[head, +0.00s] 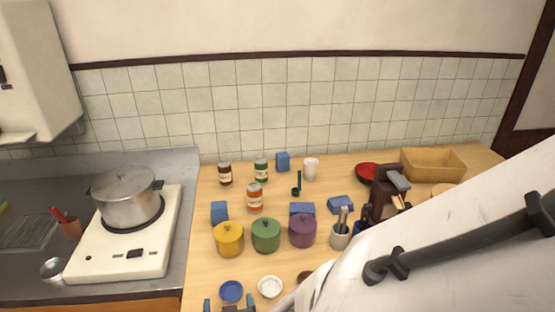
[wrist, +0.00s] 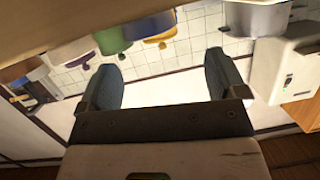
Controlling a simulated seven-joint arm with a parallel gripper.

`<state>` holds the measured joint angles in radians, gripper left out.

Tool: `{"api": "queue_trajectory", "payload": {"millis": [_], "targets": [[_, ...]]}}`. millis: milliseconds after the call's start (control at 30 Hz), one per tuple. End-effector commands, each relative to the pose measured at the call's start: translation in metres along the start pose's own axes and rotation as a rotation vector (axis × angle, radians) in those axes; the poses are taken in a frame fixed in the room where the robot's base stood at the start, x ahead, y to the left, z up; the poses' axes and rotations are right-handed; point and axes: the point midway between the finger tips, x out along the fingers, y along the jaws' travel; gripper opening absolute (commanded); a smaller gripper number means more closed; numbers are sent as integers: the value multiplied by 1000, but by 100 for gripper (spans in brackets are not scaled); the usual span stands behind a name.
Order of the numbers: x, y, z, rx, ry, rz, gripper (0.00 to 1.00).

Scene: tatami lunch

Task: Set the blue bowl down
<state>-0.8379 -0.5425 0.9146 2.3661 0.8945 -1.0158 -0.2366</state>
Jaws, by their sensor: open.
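The blue bowl (head: 231,291) is near the front edge of the wooden counter in the head view, upright and just left of a small white bowl (head: 270,286). It appears to rest on the counter. My gripper (head: 229,301) is at the bottom edge of the head view, just in front of the blue bowl, with its two fingertips apart. In the wrist view my gripper (wrist: 161,80) is open, with nothing seen between its fingers. I cannot tell from the frames whether a finger touches the bowl.
Yellow (head: 229,240), green (head: 266,236) and purple (head: 302,231) lidded pots stand behind the bowls. A utensil cup (head: 340,237) is to their right. A stove (head: 125,250) with a steel pot (head: 130,200) is at left. My white arm covers the right front.

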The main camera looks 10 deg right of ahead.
Motion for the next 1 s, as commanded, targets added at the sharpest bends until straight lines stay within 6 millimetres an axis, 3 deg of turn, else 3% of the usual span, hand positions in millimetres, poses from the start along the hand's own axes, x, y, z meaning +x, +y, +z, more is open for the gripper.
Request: {"api": "queue_trajectory", "payload": {"millis": [267,533,1000], "targets": [[17,-1,-41,64,-159,-81,90],[19,11,-79,85,-310,-144,90],[-6,62,-141,58,-573,-168,90]]}}
